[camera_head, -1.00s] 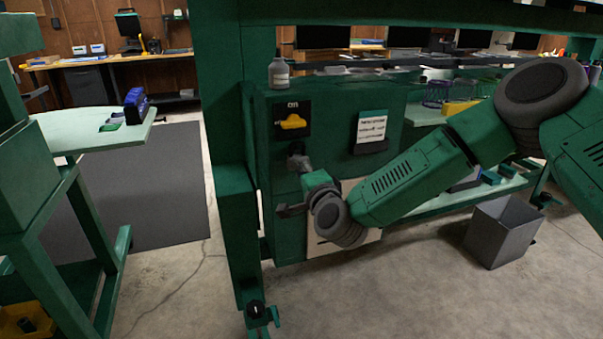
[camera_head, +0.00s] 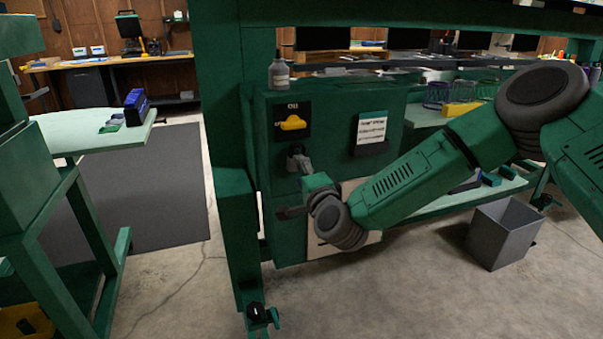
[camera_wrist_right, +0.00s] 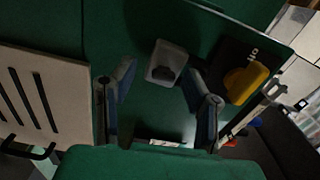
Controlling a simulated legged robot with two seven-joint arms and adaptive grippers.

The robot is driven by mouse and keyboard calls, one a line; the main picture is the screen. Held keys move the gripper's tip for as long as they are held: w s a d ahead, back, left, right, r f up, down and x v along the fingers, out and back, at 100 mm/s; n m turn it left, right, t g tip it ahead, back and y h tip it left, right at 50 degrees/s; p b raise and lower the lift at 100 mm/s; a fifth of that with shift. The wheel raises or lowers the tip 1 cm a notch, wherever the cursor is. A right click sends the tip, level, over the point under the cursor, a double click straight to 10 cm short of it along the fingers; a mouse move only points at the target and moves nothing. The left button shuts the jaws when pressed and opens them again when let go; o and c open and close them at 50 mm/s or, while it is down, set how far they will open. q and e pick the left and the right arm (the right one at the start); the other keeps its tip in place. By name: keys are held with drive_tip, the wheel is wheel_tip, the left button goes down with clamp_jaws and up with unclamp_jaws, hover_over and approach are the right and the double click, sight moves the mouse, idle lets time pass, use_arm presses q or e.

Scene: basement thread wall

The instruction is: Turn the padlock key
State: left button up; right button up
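A grey lock-like block (camera_wrist_right: 166,63) with a dark round middle is on the green cabinet face in the right wrist view. I take it for the padlock; I cannot make out a separate key. It also shows small in the head view (camera_head: 297,151), just above my right gripper (camera_head: 293,190). In the right wrist view the two fingers of my right gripper (camera_wrist_right: 158,92) stand wide apart with nothing gripped. The block lies beyond the fingertips, roughly between them. My left gripper is not in view.
A yellow rotary switch (camera_head: 292,123) on a black plate sits above the lock. A label holder (camera_head: 371,130) is to its right. A bottle (camera_head: 279,73) stands on the cabinet top. A green post (camera_head: 238,220) rises to the left. A grey bin (camera_head: 502,235) stands on the floor.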

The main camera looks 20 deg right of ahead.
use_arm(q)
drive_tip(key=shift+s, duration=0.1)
use_arm(e)
drive_tip(key=shift+s, duration=0.1)
drive_tip(key=s, duration=0.7)
drive_tip(key=shift+s+d, duration=0.15)
drive_tip(key=shift+s, duration=0.2)
drive_tip(key=shift+f, duration=0.1)
